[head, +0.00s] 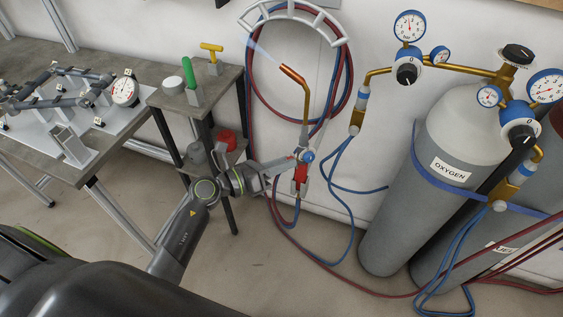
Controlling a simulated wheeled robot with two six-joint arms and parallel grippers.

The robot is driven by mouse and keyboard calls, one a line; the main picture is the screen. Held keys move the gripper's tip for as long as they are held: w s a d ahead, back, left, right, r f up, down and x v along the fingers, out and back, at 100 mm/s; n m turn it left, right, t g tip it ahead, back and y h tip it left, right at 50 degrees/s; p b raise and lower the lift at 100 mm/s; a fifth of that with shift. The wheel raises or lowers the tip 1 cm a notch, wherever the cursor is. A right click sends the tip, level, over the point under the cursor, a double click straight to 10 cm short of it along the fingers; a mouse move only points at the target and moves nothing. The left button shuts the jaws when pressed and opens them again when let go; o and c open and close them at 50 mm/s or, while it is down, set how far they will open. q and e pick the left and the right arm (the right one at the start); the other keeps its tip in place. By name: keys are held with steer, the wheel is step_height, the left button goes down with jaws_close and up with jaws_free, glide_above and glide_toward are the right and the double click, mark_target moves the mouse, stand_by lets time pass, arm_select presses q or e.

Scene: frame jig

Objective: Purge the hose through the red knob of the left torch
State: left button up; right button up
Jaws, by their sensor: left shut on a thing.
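A torch (305,108) with a copper tip and brass neck stands upright in front of the wall. A faint bluish plume (263,50) leaves its tip toward the upper left. A blue knob (309,156) sits on the right side of its body, above a red lower part (300,176). My left gripper (297,158) reaches in from the left and is shut at the torch's left side, where the red knob is mostly hidden by the fingers. Red and blue hoses (351,224) hang from the torch and loop over the floor. My right gripper is not in view.
A grey oxygen cylinder (398,205) with gauges (409,26) stands at the right, with another cylinder beside it. A hose hanger (300,8) is on the wall. A small stand (207,92) and a jig table (90,140) are at the left. Hoses cross the floor.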

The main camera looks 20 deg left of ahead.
arm_select(q)
steer(key=o, duration=1)
steer(key=shift+b+v, duration=2.6)
steer(key=shift+v, duration=6.1)
